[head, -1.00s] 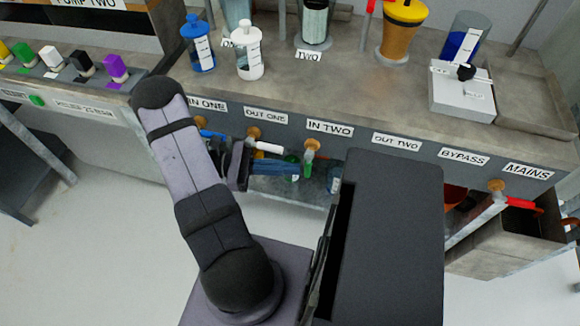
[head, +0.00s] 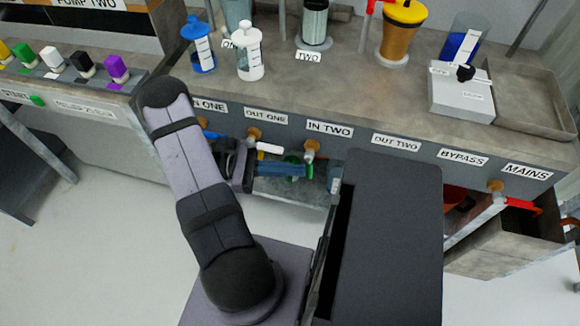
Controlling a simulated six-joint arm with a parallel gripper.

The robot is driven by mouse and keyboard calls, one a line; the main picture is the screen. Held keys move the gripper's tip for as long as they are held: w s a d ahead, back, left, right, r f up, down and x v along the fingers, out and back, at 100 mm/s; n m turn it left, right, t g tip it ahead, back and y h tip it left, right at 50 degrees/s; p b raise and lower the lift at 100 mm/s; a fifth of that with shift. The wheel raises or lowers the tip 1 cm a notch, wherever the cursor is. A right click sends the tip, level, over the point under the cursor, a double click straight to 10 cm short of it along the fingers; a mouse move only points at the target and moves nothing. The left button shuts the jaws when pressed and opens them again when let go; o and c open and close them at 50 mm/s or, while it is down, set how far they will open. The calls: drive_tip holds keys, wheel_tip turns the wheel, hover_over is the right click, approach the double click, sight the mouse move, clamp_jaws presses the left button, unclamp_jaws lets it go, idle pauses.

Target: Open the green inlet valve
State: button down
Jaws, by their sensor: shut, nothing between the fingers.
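The green inlet valve handle (head: 293,158) is under the IN TWO label (head: 330,128) in the head view. It points left from its orange-brown fitting (head: 311,146), close to level. My gripper (head: 301,171) is shut and empty, its blue fingers pointing right just below the green handle. The fingertips overlap the handle's lower edge in the picture. I cannot tell whether they touch it. My gripper's body and fingers hide part of the space under the bench front.
The white handle (head: 270,148) under OUT ONE (head: 266,117) is close on the left. A blue handle (head: 212,135) is partly behind my arm. A red handle (head: 523,203) is under MAINS. Bottles and a grey box (head: 462,97) stand on the bench top.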

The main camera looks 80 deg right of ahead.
sight(307, 176)
drive_tip(key=shift+s, duration=0.15)
drive_tip(key=shift+s+f+p, duration=0.25)
drive_tip(key=shift+s+p, duration=0.4)
drive_tip(key=shift+s, duration=0.2)
drive_tip(key=shift+s+f+p, duration=0.2)
drive_tip(key=shift+s+p, duration=0.4)
drive_tip(key=shift+s, duration=0.25)
drive_tip(key=s+r+n+g+h+b, duration=0.1)
drive_tip(key=s+r+g, duration=0.2)
drive_tip(key=s, duration=0.3)
drive_tip(key=shift+g, duration=0.8)
drive_tip(key=b+v, duration=0.1)
drive_tip(key=v, duration=0.6)
